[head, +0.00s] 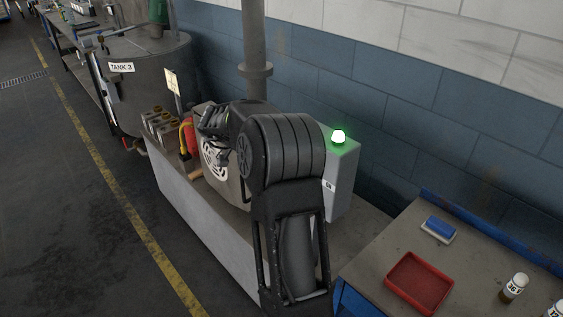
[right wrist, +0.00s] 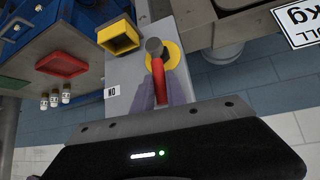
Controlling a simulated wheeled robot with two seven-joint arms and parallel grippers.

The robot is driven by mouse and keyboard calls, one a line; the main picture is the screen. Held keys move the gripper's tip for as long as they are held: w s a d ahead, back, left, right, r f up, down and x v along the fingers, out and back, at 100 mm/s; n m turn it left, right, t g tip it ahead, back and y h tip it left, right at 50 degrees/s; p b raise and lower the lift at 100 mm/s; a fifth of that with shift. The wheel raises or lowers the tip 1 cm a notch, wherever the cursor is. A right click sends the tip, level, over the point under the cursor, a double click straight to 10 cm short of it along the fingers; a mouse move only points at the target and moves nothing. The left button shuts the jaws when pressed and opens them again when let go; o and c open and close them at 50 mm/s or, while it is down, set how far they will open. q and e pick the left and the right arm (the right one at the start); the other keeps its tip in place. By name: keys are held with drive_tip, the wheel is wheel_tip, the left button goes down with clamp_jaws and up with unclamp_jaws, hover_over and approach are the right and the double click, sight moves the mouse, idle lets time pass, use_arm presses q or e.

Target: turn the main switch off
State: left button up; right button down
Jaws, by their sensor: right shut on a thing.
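The grey switch cabinet (head: 341,165) stands by the wall with a lit green lamp (head: 338,136) on top. In the right wrist view, which is upside down, the main switch has a red handle (right wrist: 158,80) with a dark grey end over a round yellow plate (right wrist: 172,55). A small label (right wrist: 112,92) beside it reads ON. My right gripper (right wrist: 162,95) is shut on the red handle, one finger on each side. In the head view my right arm hides the switch and the fingertips.
A yellow open-fronted box (right wrist: 118,38) sits close to the switch. The bench at the right holds a red tray (head: 420,283), a blue block (head: 438,228) and small bottles. A pipe (head: 255,70) and tank 3 (head: 150,85) stand behind and to the left.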

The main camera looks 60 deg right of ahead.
drive_tip(key=c, duration=1.6)
unclamp_jaws()
drive_tip(key=shift+w, duration=0.1)
drive_tip(key=v, duration=0.7)
drive_tip(key=shift+w+a+r, duration=0.15)
drive_tip(key=shift+a+r, duration=0.1)
drive_tip(key=shift+a, duration=0.05)
